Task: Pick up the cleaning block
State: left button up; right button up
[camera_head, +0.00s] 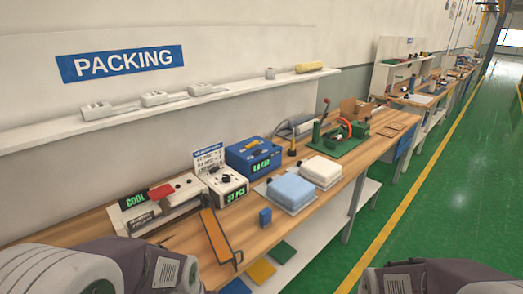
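A small blue block (265,217) stands near the front edge of the wooden bench (185,238), in front of the blue pad. No label shows on it, so I cannot tell for certain that it is the cleaning block. A light blue pad (290,188) and a white pad (321,169) lie on shallow trays behind it to the right. Parts of my two arms show at the bottom left and bottom right corners. Neither gripper's fingers are in the picture.
An orange-framed board (215,237) leans at the bench's front edge. A sealing machine (157,208), a white counter box (222,185), a blue box (253,156) and a green-based machine (338,137) stand behind. The green floor (440,215) at the right is clear.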

aim_at(266, 215)
jog(key=i+l+u, duration=0.15)
jog(key=l+u, duration=0.25)
jog(key=i+l+u, duration=0.1)
jog(key=l+u, duration=1.1)
jog(key=i+j, duration=0.05)
